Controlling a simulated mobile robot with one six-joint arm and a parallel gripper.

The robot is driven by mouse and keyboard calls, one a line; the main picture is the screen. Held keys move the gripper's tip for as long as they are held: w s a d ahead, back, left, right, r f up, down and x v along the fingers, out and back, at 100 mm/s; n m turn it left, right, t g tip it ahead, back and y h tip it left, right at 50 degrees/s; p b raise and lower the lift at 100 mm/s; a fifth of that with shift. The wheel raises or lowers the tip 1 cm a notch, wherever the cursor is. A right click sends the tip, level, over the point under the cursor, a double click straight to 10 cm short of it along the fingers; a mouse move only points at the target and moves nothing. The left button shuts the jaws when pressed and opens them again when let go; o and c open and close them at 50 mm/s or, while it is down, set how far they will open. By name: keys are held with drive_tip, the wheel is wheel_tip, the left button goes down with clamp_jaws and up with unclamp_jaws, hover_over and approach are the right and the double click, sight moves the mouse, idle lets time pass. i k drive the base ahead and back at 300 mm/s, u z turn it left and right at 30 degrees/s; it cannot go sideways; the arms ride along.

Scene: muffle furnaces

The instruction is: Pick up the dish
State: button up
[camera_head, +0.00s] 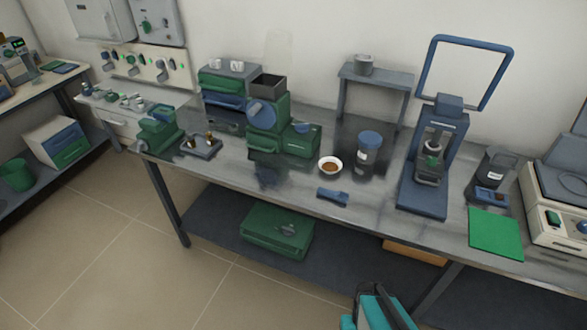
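A small white dish (339,168) with brown contents sits upright on the grey workbench (285,185), near its middle. A dark jar with a blue lid stands just right of it, and a small blue object lies in front of it. My gripper (375,304) seems to be the teal and black part at the bottom edge, partly cut off by the frame. It is in front of the bench and well apart from the dish. Its fingers do not show clearly, and I see nothing held.
The dark jar (369,148) and the blue object (333,196) are close to the dish. A green and blue machine (268,112) stands to its left, a blue press (428,180) to its right. A green mat (495,234) lies further right. Floor (120,245) is clear at front left.

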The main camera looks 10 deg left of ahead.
sight(329, 165)
drive_tip(key=u, duration=0.35)
drive_tip(key=k, duration=0.35)
drive_tip(key=u, duration=1.95)
drive_tip(key=k, duration=0.65)
drive_tip(key=z, duration=0.45)
drive_tip(key=i, duration=1.6)
drive_tip(key=u, duration=0.15)
